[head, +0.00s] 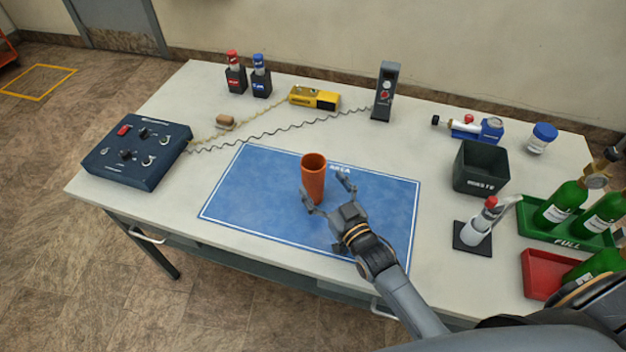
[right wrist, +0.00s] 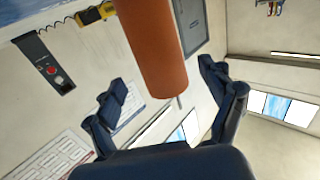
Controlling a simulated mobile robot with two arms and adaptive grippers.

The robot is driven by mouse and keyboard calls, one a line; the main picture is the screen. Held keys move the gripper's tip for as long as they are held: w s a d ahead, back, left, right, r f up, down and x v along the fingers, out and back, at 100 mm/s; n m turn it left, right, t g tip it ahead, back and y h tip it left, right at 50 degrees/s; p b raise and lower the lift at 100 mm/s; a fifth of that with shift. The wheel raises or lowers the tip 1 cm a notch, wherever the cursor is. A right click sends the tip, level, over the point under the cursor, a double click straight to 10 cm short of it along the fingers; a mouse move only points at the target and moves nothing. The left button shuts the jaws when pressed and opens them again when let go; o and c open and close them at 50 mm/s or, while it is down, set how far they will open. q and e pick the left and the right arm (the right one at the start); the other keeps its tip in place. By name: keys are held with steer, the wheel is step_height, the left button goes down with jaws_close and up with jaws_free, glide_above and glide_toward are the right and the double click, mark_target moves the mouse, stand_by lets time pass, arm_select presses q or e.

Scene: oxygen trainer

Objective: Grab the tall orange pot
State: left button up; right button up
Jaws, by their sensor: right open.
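The tall orange pot (head: 313,180) stands upright on the blue mat (head: 250,190) near the middle of the table. My right gripper (head: 328,193) is open, with its fingers low beside the pot on the near and right sides. In the right wrist view the orange pot (right wrist: 153,45) comes down from the top between the two spread fingers of the right gripper (right wrist: 165,92), with a gap on both sides. My left gripper is not in view.
A dark control box (head: 136,150) sits at the left. A grey upright device (head: 385,92) and a yellow device (head: 314,98) stand behind the mat. The waste bin (head: 481,168), a white bottle (head: 483,220) and a green tray (head: 540,233) are at the right.

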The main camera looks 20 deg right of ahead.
steer(key=shift+w+a+r+p, duration=0.15)
steer(key=shift+w+p, duration=0.1)
steer(key=shift+w, duration=0.35)
steer(key=shift+w+a+r+p, duration=0.1)
steer(key=shift+w+p, duration=0.15)
steer(key=shift+w, duration=0.3)
steer(key=shift+w+a+f, duration=0.1)
steer(key=shift+w+a, duration=0.05)
steer(key=shift+w, duration=0.45)
steer(key=shift+w+a+f, duration=0.1)
steer(key=shift+w, duration=0.45)
steer(key=shift+w+f, duration=0.1)
steer(key=shift+w, duration=0.05)
steer(key=shift+c, duration=0.9)
steer(key=c, duration=1.1)
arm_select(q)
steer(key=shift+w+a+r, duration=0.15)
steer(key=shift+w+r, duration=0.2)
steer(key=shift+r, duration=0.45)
arm_select(e)
steer(key=shift+c, duration=0.2)
